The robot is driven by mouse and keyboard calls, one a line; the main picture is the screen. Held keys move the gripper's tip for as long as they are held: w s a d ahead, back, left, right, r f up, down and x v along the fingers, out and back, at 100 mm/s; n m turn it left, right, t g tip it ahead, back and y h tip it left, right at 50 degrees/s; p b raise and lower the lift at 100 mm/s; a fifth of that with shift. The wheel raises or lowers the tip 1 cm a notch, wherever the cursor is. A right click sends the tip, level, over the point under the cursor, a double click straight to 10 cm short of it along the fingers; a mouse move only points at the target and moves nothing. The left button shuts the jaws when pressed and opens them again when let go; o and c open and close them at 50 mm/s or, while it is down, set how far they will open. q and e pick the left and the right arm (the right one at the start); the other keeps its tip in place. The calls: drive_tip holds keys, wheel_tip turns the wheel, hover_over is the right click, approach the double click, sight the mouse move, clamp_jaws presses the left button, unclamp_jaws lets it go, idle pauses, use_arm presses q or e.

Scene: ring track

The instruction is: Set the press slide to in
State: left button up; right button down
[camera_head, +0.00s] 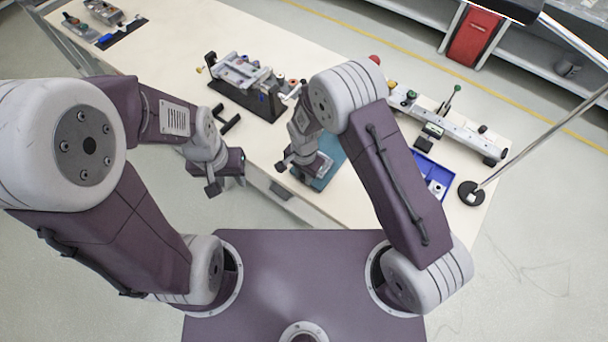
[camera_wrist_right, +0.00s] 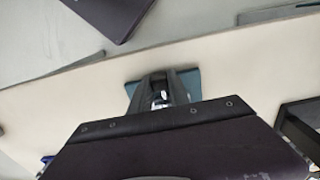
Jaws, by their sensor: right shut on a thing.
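A bench fixture (camera_head: 247,84) with a black base and silvery parts stands at the back middle of the table. I cannot tell for sure whether it is the press, or which part is its slide. My right gripper (camera_head: 303,168) is low over a teal mat, in front of and to the right of the fixture. In the right wrist view its fingers (camera_wrist_right: 163,92) are shut on a small silvery-white part (camera_wrist_right: 160,98), mostly hidden between them. My left gripper (camera_head: 227,188) is at the table's front edge, its fingers apart and empty.
The teal mat (camera_head: 329,160) is under my right wrist. A long rail device (camera_head: 455,124), a blue tray (camera_head: 443,172) and a round lamp base (camera_head: 471,193) are at the right.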

drive_tip(key=shift+w+r, duration=0.1)
drive_tip(key=w+d, duration=0.1)
drive_tip(key=w, duration=0.1)
drive_tip(key=w+d, duration=0.2)
drive_tip(key=w+d+b, duration=0.1)
drive_tip(key=w, duration=0.1)
drive_tip(key=shift+w+d, duration=0.3)
drive_tip(key=shift+d, duration=0.05)
drive_tip(key=shift+w+d, duration=0.2)
drive_tip(key=shift+w, duration=0.05)
drive_tip(key=shift+r, duration=0.1)
drive_tip(key=c, duration=1.2)
unclamp_jaws()
drive_tip(key=shift+c, duration=0.2)
drive_tip(key=shift+d, duration=0.1)
